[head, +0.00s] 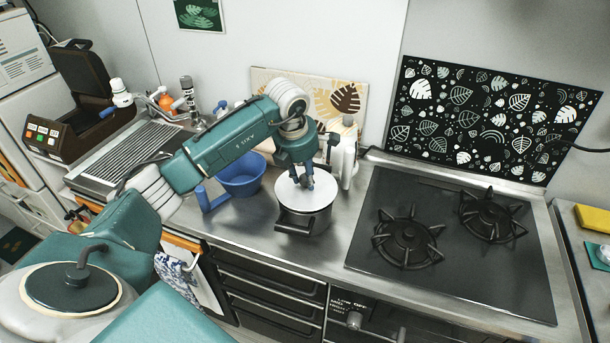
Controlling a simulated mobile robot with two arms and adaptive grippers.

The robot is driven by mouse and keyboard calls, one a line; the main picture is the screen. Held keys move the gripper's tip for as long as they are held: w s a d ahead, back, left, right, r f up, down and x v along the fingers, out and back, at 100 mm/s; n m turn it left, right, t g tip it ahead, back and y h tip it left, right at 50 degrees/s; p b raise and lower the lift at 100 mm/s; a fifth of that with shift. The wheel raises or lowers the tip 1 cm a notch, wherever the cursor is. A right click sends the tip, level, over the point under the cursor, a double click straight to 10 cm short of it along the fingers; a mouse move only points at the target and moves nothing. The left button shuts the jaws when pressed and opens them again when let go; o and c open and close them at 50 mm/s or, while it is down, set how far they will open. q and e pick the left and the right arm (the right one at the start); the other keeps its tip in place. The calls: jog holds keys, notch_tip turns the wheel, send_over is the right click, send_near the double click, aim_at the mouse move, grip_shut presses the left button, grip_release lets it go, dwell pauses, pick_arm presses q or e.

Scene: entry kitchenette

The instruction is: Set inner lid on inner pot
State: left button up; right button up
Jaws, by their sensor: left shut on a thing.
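The inner pot (305,221) is a pot with a dark handle on the front, standing on the steel counter left of the stove. The inner lid (316,196) is a pale round disc at the pot's mouth. It looks roughly level and covers most of the opening; I cannot tell whether it rests fully on the rim. My left gripper (302,184) reaches down from above, shut on the lid near its middle. The gripper hides part of the lid. My right gripper is not in view.
A blue bowl (241,176) stands left of the pot, with a blue handle-like part beside it. A white appliance (346,162) stands close behind right. The black stove (440,238) with two burners is on the right. A patterned board (345,93) leans at the back.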

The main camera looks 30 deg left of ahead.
pick_arm(q)
jog(key=shift+f, duration=0.2)
jog(key=shift+f+b, duration=0.75)
jog(key=shift+f, duration=0.05)
jog(key=o, duration=1.3)
jog(key=shift+r, duration=0.15)
jog(key=v, duration=1.1)
jog(key=shift+s+r, duration=0.2)
jog(key=shift+r, duration=0.15)
jog(key=shift+d, duration=0.1)
